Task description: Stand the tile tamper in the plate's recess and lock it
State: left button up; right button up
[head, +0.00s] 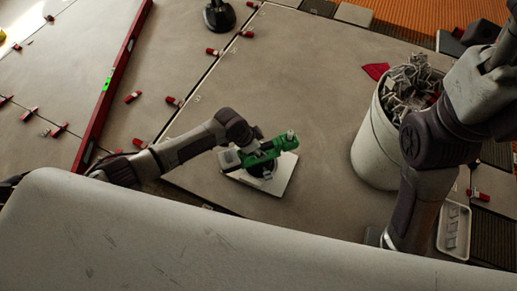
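The tile tamper (268,151) appears as a green body with a pale knob at its right end and a dark part beneath. It is over a pale square plate (279,184) on the floor. The tamper hides the plate's recess, so I cannot tell whether it is seated or locked. My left gripper (256,157) is at the green body, at the end of the arm from the left. Its fingers blend with the tool, and their closure is unclear. My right arm rises at the right, and its gripper is not visible.
A white bucket (372,150) full of small pale and red pieces stands right of the plate. A red level (112,82) lies at left. Red clips line the tile joints. A black object (218,16) stands at the top. A white tray (453,232) lies at lower right.

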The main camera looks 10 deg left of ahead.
pick_arm(q)
jog(key=shift+o, duration=1.1)
jog(key=shift+s+a+f, duration=0.1)
jog(key=shift+s+f, duration=0.1)
jog(key=v, duration=1.2)
jog(key=shift+w+r, duration=0.15)
jog(key=shift+r, duration=0.05)
